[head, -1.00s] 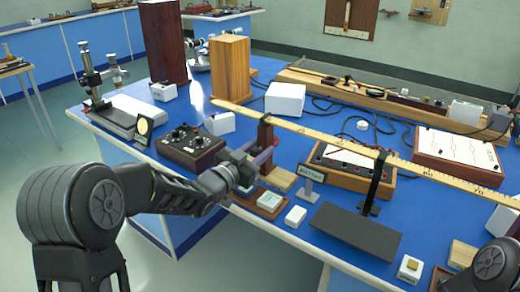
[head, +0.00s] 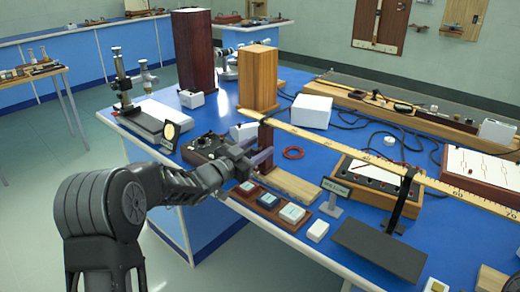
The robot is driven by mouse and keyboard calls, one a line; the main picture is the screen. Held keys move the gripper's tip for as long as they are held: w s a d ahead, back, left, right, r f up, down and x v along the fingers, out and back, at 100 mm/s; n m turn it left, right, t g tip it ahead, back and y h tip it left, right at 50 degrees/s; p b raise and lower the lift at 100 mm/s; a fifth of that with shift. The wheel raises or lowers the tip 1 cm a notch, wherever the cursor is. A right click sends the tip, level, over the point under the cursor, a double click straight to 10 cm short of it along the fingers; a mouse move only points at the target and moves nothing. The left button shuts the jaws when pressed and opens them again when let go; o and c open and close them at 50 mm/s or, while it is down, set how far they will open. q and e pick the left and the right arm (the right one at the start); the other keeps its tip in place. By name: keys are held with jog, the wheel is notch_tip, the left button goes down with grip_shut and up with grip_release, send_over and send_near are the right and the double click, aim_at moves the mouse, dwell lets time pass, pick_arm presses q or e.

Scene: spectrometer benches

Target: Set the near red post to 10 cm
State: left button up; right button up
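The near red post (head: 265,133) is dark red and stands upright near the left end of the long yellow numbered scale (head: 335,145). The scale's marks near the post are too small to read. My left gripper (head: 257,157) comes in from the left, low at the post, with its fingers around the post's lower part. It looks shut on the post, though the fingers partly hide the contact. A light wooden board (head: 290,184) lies to the right of the post's foot. My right gripper is not in view.
A dark red tray (head: 262,209) with several labelled blocks lies in front of the gripper. A knobbed box (head: 200,148) is behind my wrist. A dark plate (head: 380,248) and black stand (head: 404,200) are at right. A red ring (head: 293,153) lies on the blue top.

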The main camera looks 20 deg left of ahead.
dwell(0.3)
pick_arm(q)
jog(key=v, duration=0.7)
jog(key=shift+s+a, duration=0.15)
jog(key=shift+s, duration=0.25)
